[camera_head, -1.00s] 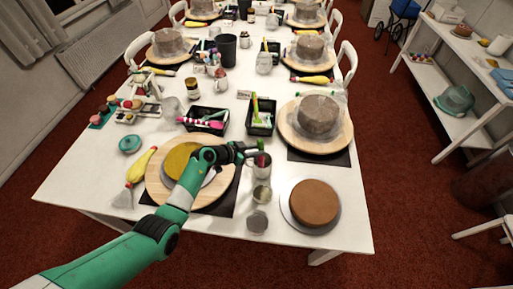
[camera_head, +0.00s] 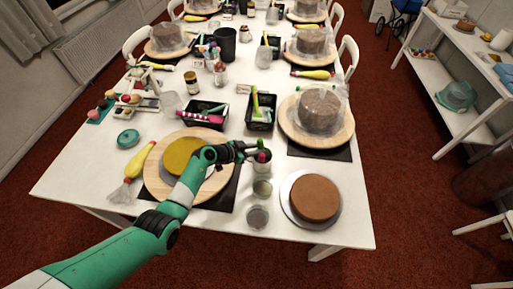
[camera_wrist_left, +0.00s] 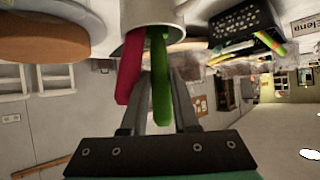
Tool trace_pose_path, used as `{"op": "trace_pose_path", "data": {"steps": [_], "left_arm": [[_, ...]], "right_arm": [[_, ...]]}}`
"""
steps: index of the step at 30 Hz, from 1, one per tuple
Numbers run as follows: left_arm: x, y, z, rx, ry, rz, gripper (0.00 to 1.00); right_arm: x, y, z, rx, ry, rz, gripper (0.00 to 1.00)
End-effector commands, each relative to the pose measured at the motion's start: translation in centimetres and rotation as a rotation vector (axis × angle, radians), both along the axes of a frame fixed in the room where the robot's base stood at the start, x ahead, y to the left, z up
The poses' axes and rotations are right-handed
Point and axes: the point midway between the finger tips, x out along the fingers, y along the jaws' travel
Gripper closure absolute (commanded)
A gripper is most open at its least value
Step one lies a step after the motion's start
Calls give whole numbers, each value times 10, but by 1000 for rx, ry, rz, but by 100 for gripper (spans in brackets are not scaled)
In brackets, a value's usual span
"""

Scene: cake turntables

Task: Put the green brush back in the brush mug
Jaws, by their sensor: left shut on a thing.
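The brush mug (camera_head: 261,163) stands near the front of the table, right of the yellow cake, partly behind my left gripper. In the wrist view the mug (camera_wrist_left: 143,12) appears inverted, with a pink brush and the green brush (camera_wrist_left: 161,82) at its mouth. My left gripper (camera_head: 258,148) is beside the mug's top; in the wrist view its fingers (camera_wrist_left: 158,82) are shut on the green brush's handle. The brush's other end is inside the mug, hidden. Whether it touches the bottom cannot be told. My right gripper is not in view.
Two clear jars (camera_head: 258,217) stand in front of the mug. A brown cake (camera_head: 315,198) is to their right, and a yellow cake on a wooden turntable (camera_head: 155,190) is to the left. Black trays (camera_head: 260,126) with tools lie behind the mug.

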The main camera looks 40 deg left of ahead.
Motion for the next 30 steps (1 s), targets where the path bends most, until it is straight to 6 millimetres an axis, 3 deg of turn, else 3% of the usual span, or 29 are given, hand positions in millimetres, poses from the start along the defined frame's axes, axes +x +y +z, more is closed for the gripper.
{"op": "trace_pose_path", "data": {"steps": [13,14,19,26,30], "left_arm": [[0,-1,-11,-1,2,-2,100],[0,-1,-11,-1,2,-2,68],[0,-1,-11,0,2,-1,37],[0,0,-10,0,1,-1,37],[0,0,2,-1,1,0,37]], "right_arm": [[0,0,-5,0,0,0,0],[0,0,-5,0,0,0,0],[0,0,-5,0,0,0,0],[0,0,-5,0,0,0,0],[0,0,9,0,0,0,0]]}}
